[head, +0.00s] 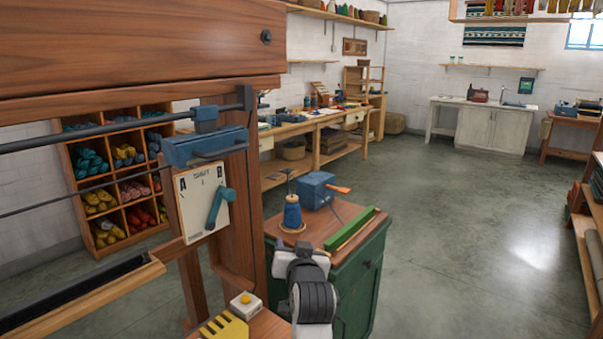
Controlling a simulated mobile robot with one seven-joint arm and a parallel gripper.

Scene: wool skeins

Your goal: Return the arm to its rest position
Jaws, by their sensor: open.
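Part of my own arm shows at the bottom middle of the head view, as white and black links in front of the green cabinet (362,285). My gripper cannot be made out; no fingers show in this view. The arm links stand close to the cabinet's front left part and hide some of it. I cannot tell whether they touch anything.
A wooden loom frame (140,45) with a blue-handled switch plate (205,195) fills the left. A blue yarn cone (292,213), a blue winder (316,190) and a green bar (352,228) sit on the cabinet. Skein shelves (112,175) stand behind.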

